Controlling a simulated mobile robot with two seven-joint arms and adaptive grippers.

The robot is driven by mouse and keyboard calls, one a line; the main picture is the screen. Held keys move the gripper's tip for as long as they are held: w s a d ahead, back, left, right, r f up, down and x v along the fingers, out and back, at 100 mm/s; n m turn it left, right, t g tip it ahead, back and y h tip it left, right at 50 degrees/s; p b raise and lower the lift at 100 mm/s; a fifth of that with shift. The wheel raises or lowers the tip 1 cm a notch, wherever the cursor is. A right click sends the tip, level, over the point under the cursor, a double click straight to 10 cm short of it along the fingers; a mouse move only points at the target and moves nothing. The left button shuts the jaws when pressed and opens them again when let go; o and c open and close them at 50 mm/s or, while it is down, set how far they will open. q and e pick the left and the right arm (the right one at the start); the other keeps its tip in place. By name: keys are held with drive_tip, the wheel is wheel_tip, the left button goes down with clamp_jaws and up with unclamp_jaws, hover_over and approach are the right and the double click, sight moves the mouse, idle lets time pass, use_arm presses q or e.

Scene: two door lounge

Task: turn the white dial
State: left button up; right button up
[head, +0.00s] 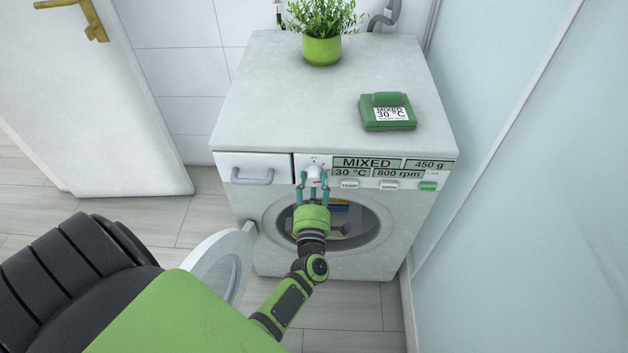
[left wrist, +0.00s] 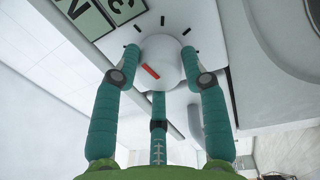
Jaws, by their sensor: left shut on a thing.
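The white dial (head: 315,171) is on the front panel of the washing machine (head: 245,115), left of its display. In the left wrist view the dial (left wrist: 162,65) is round and white, with a red pointer mark and black tick marks on the panel around it. My left gripper (head: 313,179) is shut on the dial, its teal fingers around the rim; its fingers (left wrist: 161,72) also fill the left wrist view. The display (head: 365,163) reads MIXED, 450 g, 30 °C and 800 rpm. My right gripper is not in view.
The machine's round door (head: 222,264) stands open at the lower left, near my arm. A green box (head: 388,112) labelled MIXED 30 °C and a potted plant (head: 322,48) stand on top. Buttons (head: 389,185) lie below the display. A pale wall panel (head: 530,200) borders the right.

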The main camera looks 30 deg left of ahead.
use_arm(q)
drive_tip(key=shift+s+a+f, duration=0.2)
idle(0.3)
drive_tip(key=o, duration=1.1)
drive_tip(key=shift+o, duration=0.2)
drive_tip(key=shift+r, duration=0.1)
drive_tip(key=shift+s+d, duration=0.1)
drive_tip(key=shift+d, duration=0.1)
drive_tip(key=v, duration=0.7)
